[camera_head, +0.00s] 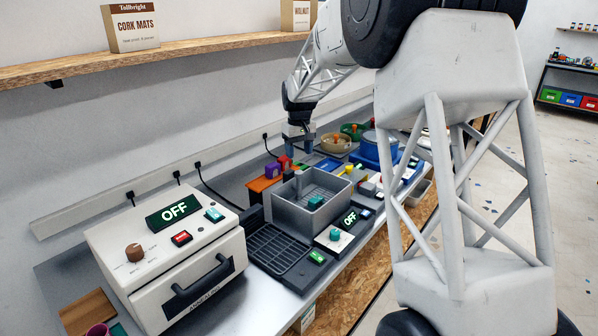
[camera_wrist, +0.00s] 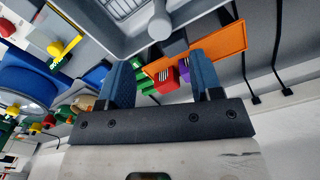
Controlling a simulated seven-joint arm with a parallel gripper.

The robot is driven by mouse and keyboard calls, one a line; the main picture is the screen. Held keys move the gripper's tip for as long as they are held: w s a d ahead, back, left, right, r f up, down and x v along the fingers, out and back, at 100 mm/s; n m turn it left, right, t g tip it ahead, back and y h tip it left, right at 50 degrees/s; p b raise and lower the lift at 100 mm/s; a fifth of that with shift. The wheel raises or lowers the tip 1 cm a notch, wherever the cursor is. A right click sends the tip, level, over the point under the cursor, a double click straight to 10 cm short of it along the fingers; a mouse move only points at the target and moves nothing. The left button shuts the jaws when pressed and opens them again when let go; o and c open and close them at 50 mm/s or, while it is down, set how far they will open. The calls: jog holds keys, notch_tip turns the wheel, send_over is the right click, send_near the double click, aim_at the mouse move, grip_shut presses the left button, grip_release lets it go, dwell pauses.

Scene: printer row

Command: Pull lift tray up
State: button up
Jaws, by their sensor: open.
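A grey open-topped tank (camera_head: 287,213) stands on the bench in the head view. A slotted grey tray (camera_head: 318,186) sits down inside it, with a grey upright post (camera_head: 299,182) at its near left. In the wrist view the tank (camera_wrist: 198,12) is at the top edge, with part of the slotted tray (camera_wrist: 124,8) and the rounded post (camera_wrist: 159,24) beyond my fingertips. My gripper (camera_head: 300,150) is above and behind the tank in the head view. Its blue fingers (camera_wrist: 160,66) are open and apart from the post, with nothing held. The tray's underside is hidden.
An orange stand (camera_head: 262,184) with coloured blocks (camera_head: 278,168) is beside the tank, close to my gripper. A white machine reading OFF (camera_head: 165,245) and a dark grille (camera_head: 275,250) are nearer. Bowls and a blue machine (camera_head: 372,152) stand farther along.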

aim_at(299, 172)
jog(key=shift+f, duration=0.15)
jog(key=shift+f, duration=3.75)
